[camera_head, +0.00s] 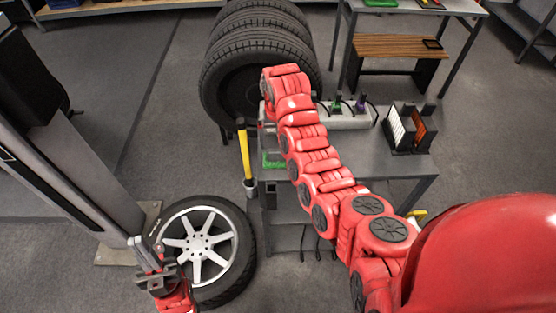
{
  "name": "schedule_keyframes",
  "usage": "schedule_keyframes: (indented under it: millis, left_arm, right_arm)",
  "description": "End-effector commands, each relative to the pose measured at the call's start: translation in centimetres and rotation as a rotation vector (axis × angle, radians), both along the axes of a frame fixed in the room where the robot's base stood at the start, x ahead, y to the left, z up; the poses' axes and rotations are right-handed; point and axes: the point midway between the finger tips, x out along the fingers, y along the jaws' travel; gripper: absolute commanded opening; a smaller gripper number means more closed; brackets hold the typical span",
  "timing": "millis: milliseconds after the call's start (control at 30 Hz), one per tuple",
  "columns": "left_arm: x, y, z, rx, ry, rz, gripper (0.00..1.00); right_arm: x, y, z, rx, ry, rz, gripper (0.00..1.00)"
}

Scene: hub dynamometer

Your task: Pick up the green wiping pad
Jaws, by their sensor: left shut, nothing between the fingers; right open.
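The green wiping pad (273,160) lies near the left edge of the grey bench (378,158); my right arm covers its right part. My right arm reaches from the lower right over the bench, and its far end is beyond the pad. I cannot make out the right gripper, which is hidden by the arm. My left gripper (143,250) is low at the left, shut and empty, well apart from the pad and beside a wheel.
A silver-rimmed wheel (198,240) is at lower left. A yellow-handled tool (244,152) stands at the bench's left side. Stacked tyres (225,82) are behind. A socket strip (345,119) and a rack (408,130) sit on the bench, whose right front is clear.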

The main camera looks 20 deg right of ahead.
Motion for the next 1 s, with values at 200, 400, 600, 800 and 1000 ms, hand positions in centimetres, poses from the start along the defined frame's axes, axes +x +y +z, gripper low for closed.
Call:
schedule_keyframes:
  millis: [200,400,600,800,1000]
  left_arm:
    - [0.0,0.0,1.2,0.000,0.000,0.000,0.00]
    - [0.0,0.0,2.8,0.000,0.000,0.000,0.00]
    - [0.0,0.0,2.9,0.000,0.000,0.000,0.00]
    - [0.0,0.0,2.8,0.000,0.000,0.000,0.00]
    - [0.0,0.0,2.8,0.000,0.000,0.000,0.00]
  right_arm:
    - [-0.4,0.0,-1.1,0.002,0.006,0.001,1.00]
    - [-0.5,-0.1,-4.0,0.000,0.002,0.002,1.00]
    - [-0.4,-0.1,-5.2,-0.001,-0.003,0.001,1.00]
    - [-0.4,-0.1,-5.2,0.000,-0.002,0.001,0.86]
    - [-0.5,-0.1,-5.2,-0.001,-0.002,0.001,0.50]
